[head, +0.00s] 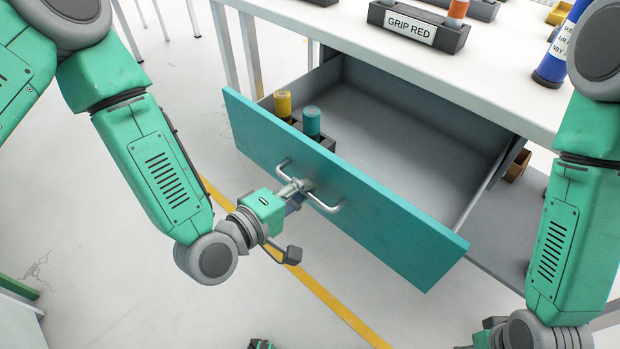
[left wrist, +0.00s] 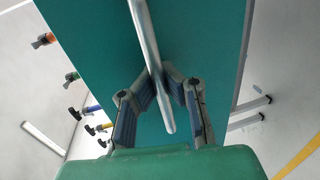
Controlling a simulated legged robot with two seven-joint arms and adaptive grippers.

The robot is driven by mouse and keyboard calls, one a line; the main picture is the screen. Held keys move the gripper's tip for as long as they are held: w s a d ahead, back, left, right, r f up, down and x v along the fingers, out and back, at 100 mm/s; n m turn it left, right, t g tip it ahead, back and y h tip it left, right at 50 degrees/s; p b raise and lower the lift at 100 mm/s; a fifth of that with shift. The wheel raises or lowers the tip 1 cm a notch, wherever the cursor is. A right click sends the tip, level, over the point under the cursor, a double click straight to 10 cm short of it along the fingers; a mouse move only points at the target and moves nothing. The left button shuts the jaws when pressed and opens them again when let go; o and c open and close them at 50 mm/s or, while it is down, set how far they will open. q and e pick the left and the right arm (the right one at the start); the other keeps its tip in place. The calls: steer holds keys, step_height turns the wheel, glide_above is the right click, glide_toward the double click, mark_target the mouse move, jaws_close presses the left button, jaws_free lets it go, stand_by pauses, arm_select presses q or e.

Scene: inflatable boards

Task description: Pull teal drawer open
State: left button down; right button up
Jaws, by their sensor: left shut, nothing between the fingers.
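The teal drawer (head: 390,225) stands well out from the white table and its grey inside shows. Its silver bar handle (head: 325,206) is on the teal front; the bar also shows in the left wrist view (left wrist: 143,40). My left gripper (head: 293,199) is at the handle, its fingertips (left wrist: 160,76) close to the bar. The fingers are shut with nothing held between them. My right gripper (head: 485,336) is low at the right, mostly cut off by the bottom edge, so its fingers are hidden.
In the drawer, a yellow cylinder (head: 283,104) and a teal cylinder (head: 311,121) stand in a dark holder at the left. On the white tabletop (head: 350,38) are a "GRIP RED" block (head: 418,26) and a blue bottle (head: 553,66). The floor in front is open, with a yellow line (head: 328,298).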

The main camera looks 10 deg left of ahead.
arm_select(q)
steer(key=shift+f, duration=0.15)
steer(key=c, duration=1.6)
jaws_free()
steer(key=shift+s+a, duration=0.1)
steer(key=v, duration=0.7)
steer(key=shift+s+a, duration=0.1)
steer(key=shift+a, duration=0.05)
